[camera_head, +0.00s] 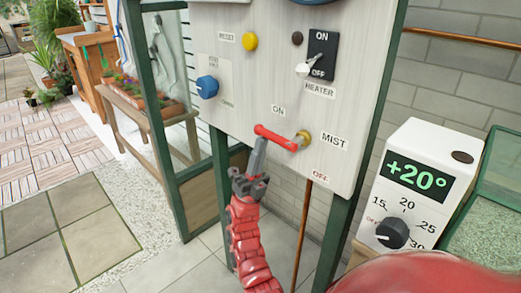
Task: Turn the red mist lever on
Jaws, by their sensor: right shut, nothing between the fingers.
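The red mist lever (276,137) is on the pale control panel. My left gripper is out of view.
The panel (225,118) also carries a blue knob (207,87), a yellow button (250,41) and a black heater switch (317,56). A white thermostat (429,148) reading +20° stands at the right. Green frame posts flank the panel; paved floor is open at the left.

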